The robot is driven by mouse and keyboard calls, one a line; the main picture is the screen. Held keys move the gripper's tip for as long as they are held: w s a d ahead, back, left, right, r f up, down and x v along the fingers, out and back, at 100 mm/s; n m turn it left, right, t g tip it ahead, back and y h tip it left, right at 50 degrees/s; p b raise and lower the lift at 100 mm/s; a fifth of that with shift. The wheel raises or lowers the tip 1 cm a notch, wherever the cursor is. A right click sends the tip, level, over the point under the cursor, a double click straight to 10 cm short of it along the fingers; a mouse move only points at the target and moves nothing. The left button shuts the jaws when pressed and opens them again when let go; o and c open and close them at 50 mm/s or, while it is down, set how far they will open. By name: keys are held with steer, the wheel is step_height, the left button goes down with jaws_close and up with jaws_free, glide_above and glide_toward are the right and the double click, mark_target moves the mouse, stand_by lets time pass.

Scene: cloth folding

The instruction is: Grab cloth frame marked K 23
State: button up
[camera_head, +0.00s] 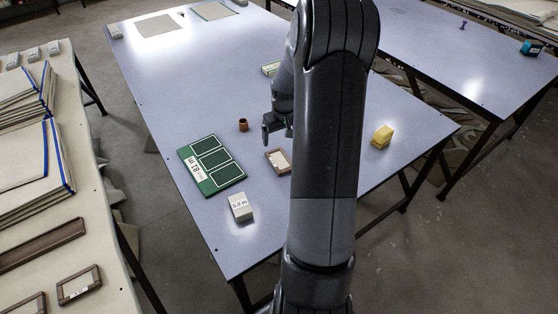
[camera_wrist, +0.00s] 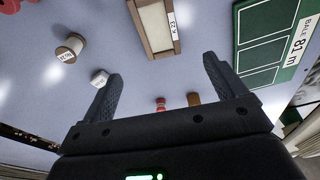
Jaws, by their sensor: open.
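The cloth frame marked K 23 (camera_wrist: 153,30) is a brown wooden frame around pale cloth, with a white label on its right side. In the head view, a small brown frame with pale cloth (camera_head: 274,160) lies flat on the grey-blue table, partly hidden behind my arm; its label cannot be read there. My gripper (camera_wrist: 162,72) is open with nothing between its fingers. In the wrist view the K 23 frame lies beyond the fingertips, apart from them. In the head view my gripper (camera_head: 275,130) is above the table, just behind the frame.
A green board (camera_head: 212,165) and a white block (camera_head: 240,207) lie left of the frame. The left table (camera_head: 75,255) holds cloth stacks and other frames. My arm blocks the middle.

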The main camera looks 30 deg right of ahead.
steer(key=f, duration=0.2)
glide_above(280, 159)
step_height(280, 159, down, 5)
steer(key=shift+s+d+r, duration=0.1)
steer(key=shift+r, duration=0.05)
steer(key=shift+s+a+f, duration=0.1)
steer(key=shift+f, duration=1.25)
steer(key=shift+a+f, duration=0.1)
steer(key=shift+f, duration=1.25)
steer(key=shift+c, duration=0.2)
steer(key=c, duration=1)
steer(key=shift+r, duration=0.1)
steer(key=shift+c, duration=0.2)
